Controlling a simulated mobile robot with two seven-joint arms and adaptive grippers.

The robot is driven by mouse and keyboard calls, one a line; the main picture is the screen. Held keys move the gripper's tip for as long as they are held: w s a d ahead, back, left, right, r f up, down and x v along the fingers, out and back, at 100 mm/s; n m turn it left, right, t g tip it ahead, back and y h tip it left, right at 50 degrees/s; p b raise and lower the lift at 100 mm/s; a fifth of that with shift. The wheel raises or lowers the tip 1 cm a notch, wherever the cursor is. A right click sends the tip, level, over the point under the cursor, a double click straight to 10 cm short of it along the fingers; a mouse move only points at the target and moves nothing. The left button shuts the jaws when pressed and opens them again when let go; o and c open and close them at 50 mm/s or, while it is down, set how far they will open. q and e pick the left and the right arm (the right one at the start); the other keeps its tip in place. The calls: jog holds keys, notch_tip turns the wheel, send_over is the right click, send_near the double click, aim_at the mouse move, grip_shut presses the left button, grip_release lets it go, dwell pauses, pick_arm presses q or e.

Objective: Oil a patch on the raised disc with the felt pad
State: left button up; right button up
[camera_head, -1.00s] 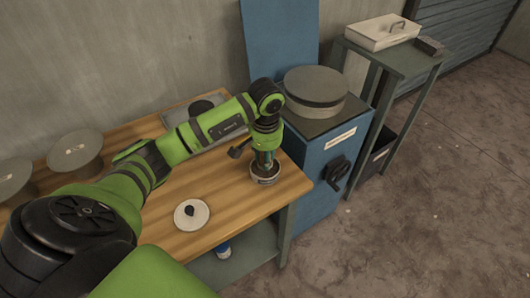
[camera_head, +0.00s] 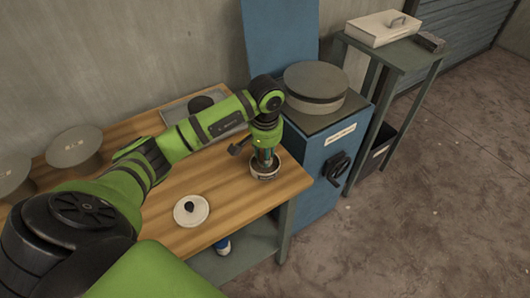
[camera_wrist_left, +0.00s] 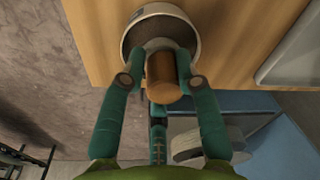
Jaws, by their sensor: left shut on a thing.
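The raised disc (camera_head: 314,80) is a grey round plate on top of the blue cabinet, right of the bench. My left gripper (camera_wrist_left: 162,65) points down at the bench's right end, shut on a brown wooden handle (camera_wrist_left: 163,82), which I take to be the felt pad's. The handle's lower end is over or inside a small round pot (camera_wrist_left: 138,38), which also shows in the head view (camera_head: 265,174). The pad's felt face is hidden, and I cannot tell whether it touches the pot's bottom. My right gripper is not in view.
A white lid with a dark knob (camera_head: 190,211) lies on the wooden bench (camera_head: 232,203). A tray (camera_head: 175,112) and grey discs (camera_head: 74,147) are behind and left. The cabinet has a black handwheel (camera_head: 337,168). A stand at right holds a white box (camera_head: 378,32).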

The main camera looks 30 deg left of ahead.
pick_arm(q)
jog(key=shift+f+b, duration=0.4)
jog(key=shift+s+f, duration=0.1)
dwell(1.9)
jog(key=shift+r+p, duration=1.6)
jog(key=shift+r, duration=2)
